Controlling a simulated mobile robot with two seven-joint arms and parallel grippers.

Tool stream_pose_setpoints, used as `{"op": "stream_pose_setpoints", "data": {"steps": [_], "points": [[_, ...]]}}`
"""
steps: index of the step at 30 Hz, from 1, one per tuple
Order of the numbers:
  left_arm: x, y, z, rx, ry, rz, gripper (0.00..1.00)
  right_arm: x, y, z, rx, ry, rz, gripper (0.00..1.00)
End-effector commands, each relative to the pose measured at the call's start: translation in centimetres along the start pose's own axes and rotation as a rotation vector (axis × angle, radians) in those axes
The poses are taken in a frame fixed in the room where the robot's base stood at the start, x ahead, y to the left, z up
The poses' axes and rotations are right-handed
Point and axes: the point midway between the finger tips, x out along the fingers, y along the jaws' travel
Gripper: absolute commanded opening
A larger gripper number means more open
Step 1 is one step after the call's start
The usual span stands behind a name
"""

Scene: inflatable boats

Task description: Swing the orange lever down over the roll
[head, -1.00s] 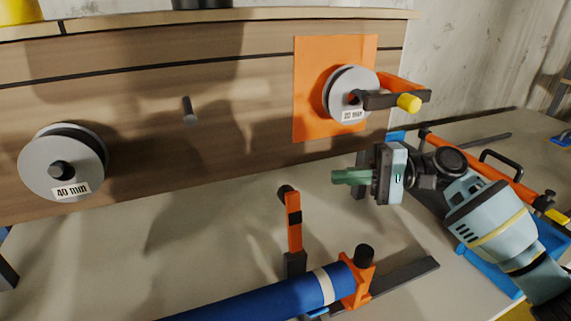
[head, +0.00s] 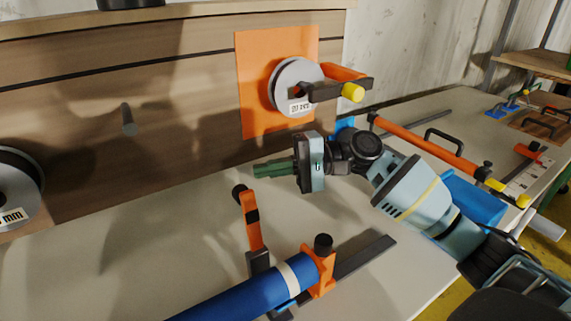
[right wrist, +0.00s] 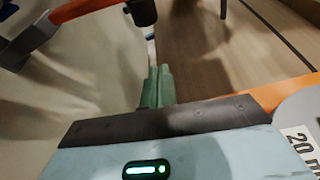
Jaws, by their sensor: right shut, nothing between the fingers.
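The orange lever (head: 250,220) stands nearly upright, with a black band and a black knob (head: 239,191) at its top. It rises from a dark bracket behind the blue roll (head: 235,303), which lies on the bench with a pale band around it. My right gripper (head: 258,171) is shut and empty, its green fingers pointing left, just above and right of the knob. In the right wrist view the shut fingers (right wrist: 158,85) sit below the black knob (right wrist: 142,12), apart from it. The lever (right wrist: 85,8) is at upper left there. My left gripper is out of view.
An orange clamp (head: 323,270) with a black knob holds the roll's right end. A reel and crank (head: 298,88) are mounted on an orange panel (head: 262,110) behind my right gripper. A long orange bar (head: 425,145) lies to the right. The bench left of the lever is clear.

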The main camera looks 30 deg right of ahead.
Motion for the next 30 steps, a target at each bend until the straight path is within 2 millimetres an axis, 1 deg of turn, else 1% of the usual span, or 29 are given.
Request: {"op": "stream_pose_setpoints", "data": {"steps": [1,6,8,9,12,17,22,30], "points": [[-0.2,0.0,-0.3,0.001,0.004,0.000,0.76,1.0,-0.3,0.1,-0.001,-0.002,-0.002,0.00],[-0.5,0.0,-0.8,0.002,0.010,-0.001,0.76,4.2,-0.3,0.1,-0.002,-0.002,-0.002,0.00],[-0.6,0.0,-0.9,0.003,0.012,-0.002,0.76,5.0,-0.3,0.2,-0.003,-0.001,0.000,0.00],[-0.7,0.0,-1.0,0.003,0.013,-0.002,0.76,4.4,-0.1,0.8,-0.002,0.003,0.003,0.00],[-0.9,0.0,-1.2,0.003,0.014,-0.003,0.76,4.0,-0.1,2.0,-0.002,0.001,0.003,0.00],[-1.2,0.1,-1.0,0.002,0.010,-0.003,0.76,3.5,-0.1,3.3,0.000,0.001,0.001,0.00],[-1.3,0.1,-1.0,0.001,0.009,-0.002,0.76,3.4,0.0,3.7,0.001,0.003,0.001,0.00],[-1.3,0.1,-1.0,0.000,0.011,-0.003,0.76,3.4,0.1,3.7,0.001,0.002,0.000,0.00]]}}
